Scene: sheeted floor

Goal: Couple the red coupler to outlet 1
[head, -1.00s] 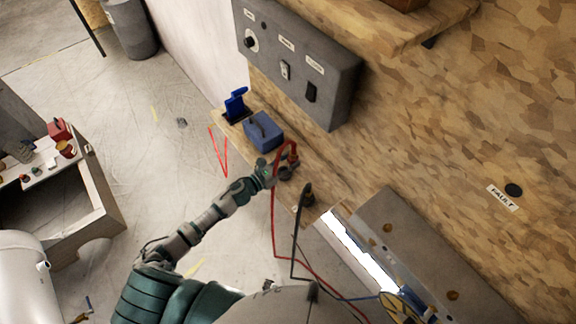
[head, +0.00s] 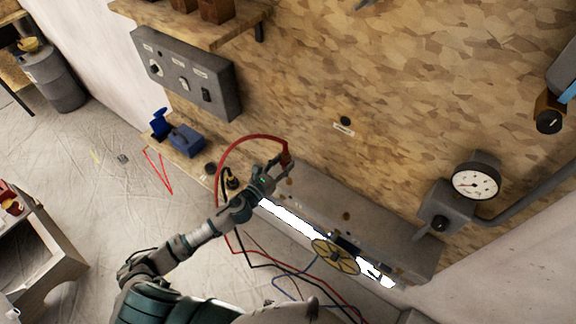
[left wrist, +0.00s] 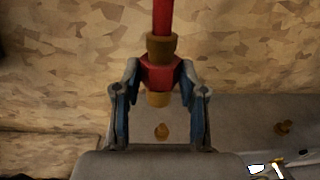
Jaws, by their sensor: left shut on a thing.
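My left gripper (head: 277,168) is shut on the red coupler (head: 286,158), above the left end of the grey outlet block. The left wrist view shows the red coupler (left wrist: 160,72) between both fingers (left wrist: 158,78), with brass collars and a red hose running up. Its brass lower end points toward a brass outlet (left wrist: 161,131), with a visible gap. A second brass outlet (left wrist: 282,127) lies to the right. In the head view, brass outlets (head: 289,182) and (head: 346,215) sit on the block. No outlet number is readable. My right gripper is out of view.
A black coupler (head: 232,182) stands on the wooden ledge at left, near a blue box (head: 186,140). A gauge (head: 476,182) and pipe are at right. A switch panel (head: 185,72) hangs on the wall.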

